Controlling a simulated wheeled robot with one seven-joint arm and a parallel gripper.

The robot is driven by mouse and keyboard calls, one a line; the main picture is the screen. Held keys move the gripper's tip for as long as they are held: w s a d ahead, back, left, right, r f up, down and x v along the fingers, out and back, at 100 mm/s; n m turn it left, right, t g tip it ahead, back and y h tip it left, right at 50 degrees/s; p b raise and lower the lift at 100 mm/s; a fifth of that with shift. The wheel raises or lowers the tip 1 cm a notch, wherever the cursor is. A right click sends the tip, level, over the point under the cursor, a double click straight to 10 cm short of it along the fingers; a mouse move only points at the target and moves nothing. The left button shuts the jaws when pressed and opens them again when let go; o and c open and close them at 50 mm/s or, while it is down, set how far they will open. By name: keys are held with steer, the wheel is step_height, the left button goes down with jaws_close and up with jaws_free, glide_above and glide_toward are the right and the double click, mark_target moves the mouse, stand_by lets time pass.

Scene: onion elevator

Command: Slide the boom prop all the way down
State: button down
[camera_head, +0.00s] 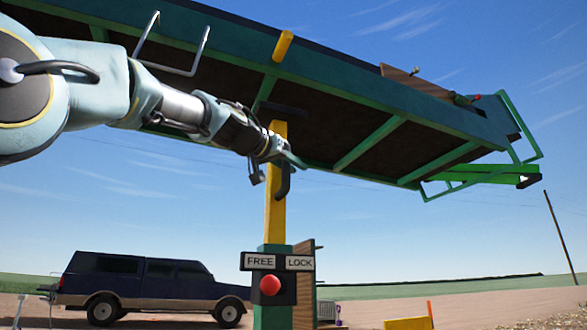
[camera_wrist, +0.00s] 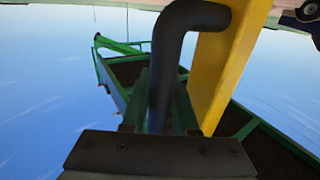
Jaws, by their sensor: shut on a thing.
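The boom prop is a yellow post (camera_head: 275,215) rising from a green sleeve (camera_head: 272,320) to the underside of the green boom (camera_head: 350,95). A black bent handle (camera_head: 284,182) is fixed to the post's side. My gripper (camera_head: 287,160) is at the handle's upper part, beside the post. In the wrist view, the handle (camera_wrist: 164,75) runs between my fingers (camera_wrist: 158,118), which are shut on it, and the yellow post (camera_wrist: 222,60) is just to its right. A red knob (camera_head: 270,285) sits on a dark box on the sleeve, below the FREE (camera_head: 261,261) and LOCK (camera_head: 299,263) labels.
The boom slopes overhead, with a bright green frame (camera_head: 480,175) at its right end. A brown board (camera_head: 304,285) stands beside the sleeve. Open air lies right of the post.

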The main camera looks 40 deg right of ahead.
step_height(320, 180, down, 7)
steer(key=b, duration=0.5)
steer(key=shift+b, duration=0.3)
steer(key=shift+f, duration=0.1)
steer(key=c, duration=1)
jaws_free()
steer(key=b, duration=0.3)
glide_toward(287, 189)
steer(key=shift+w+x, duration=0.15)
steer(key=shift+x, duration=0.45)
steer(key=shift+w+x, duration=0.15)
steer(key=shift+x, duration=0.45)
